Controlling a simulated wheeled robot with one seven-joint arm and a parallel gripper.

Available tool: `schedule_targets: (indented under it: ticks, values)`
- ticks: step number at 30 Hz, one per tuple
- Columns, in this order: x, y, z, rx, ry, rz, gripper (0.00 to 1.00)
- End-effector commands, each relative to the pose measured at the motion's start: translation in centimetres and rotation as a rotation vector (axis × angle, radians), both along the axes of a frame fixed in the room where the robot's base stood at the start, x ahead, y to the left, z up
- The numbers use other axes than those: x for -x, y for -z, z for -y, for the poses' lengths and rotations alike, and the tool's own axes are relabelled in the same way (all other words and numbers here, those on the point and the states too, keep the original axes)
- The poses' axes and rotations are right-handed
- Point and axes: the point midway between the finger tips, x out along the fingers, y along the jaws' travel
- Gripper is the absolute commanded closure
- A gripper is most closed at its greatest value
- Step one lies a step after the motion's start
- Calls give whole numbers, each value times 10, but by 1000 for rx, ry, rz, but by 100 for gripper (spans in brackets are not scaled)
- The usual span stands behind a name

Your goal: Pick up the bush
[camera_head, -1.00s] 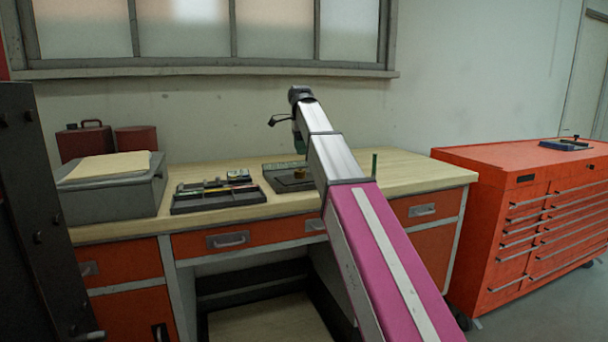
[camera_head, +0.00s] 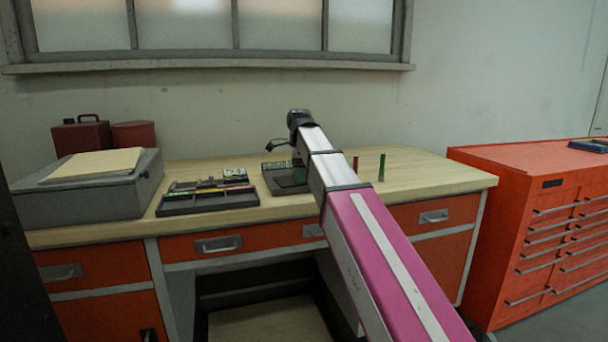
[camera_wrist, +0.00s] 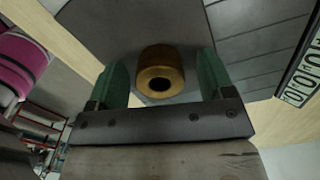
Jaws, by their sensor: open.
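The bush (camera_wrist: 160,72) is a short brass-coloured cylinder with a dark hole. In the wrist view it sits on a dark grey tray surface (camera_wrist: 120,22), between the two green fingers of my gripper (camera_wrist: 161,77). The fingers are open, one on each side, with visible gaps to the bush. In the head view the dark tray (camera_head: 273,181) lies on the workbench, and my arm and gripper hide the bush.
The wooden workbench (camera_head: 420,173) carries a tray of small tools (camera_head: 205,203) and a grey box (camera_head: 85,192) at left. A red stick (camera_head: 355,164) and green stick (camera_head: 381,167) stand right of my arm. An orange drawer cabinet (camera_head: 540,240) stands right.

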Motion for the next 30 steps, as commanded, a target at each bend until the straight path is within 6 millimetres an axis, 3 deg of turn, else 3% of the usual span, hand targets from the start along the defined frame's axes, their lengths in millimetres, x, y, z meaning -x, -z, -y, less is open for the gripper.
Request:
schedule_targets:
  ticks: [4,10,20,30]
  values:
    - [-1,-1,0,0,0,0,25]
    - [-1,-1,0,0,0,0,89]
    - [-1,-5,0,0,0,1,88]
    - [-3,-57,0,-1,0,2,88]
